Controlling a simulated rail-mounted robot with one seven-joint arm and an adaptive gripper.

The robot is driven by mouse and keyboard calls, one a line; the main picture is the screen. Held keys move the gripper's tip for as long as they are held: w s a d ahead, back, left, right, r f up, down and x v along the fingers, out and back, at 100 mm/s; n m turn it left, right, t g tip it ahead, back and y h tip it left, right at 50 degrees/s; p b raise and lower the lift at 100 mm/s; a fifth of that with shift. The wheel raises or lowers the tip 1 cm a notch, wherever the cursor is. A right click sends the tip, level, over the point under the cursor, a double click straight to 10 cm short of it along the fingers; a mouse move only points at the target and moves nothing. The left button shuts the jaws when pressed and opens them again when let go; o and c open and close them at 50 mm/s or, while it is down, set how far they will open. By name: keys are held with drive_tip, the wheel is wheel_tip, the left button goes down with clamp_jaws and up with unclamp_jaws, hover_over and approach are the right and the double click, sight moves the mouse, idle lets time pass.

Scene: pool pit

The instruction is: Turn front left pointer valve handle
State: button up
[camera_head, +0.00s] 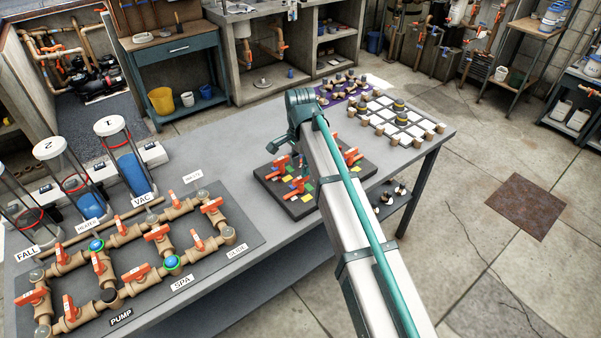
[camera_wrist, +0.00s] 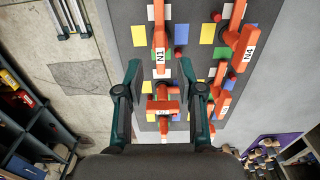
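A dark board (camera_head: 293,207) with several orange pointer valve handles lies on the workbench, partly hidden by my arm. In the wrist view the same board (camera_wrist: 200,12) shows handles labelled N1 (camera_wrist: 159,38) and N4 (camera_wrist: 240,50). My gripper (camera_wrist: 160,66) is open above the board, with its two green fingers apart. A sideways orange handle (camera_wrist: 163,106), its label hard to read, appears between the fingers, with small gaps at both sides. I cannot tell the height gap or which handle is the front left one.
A pipe panel (camera_head: 240,213) with orange valves lies left on the workbench (camera_head: 215,140). A grid board (camera_head: 402,125) and a purple mat (camera_head: 352,88) with small pieces lie beyond the valve board. More orange handles (camera_wrist: 222,103) stand close right of my right finger.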

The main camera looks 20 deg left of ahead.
drive_tip(key=shift+f+p, duration=0.4)
drive_tip(key=shift+f, duration=1.7)
clamp_jaws()
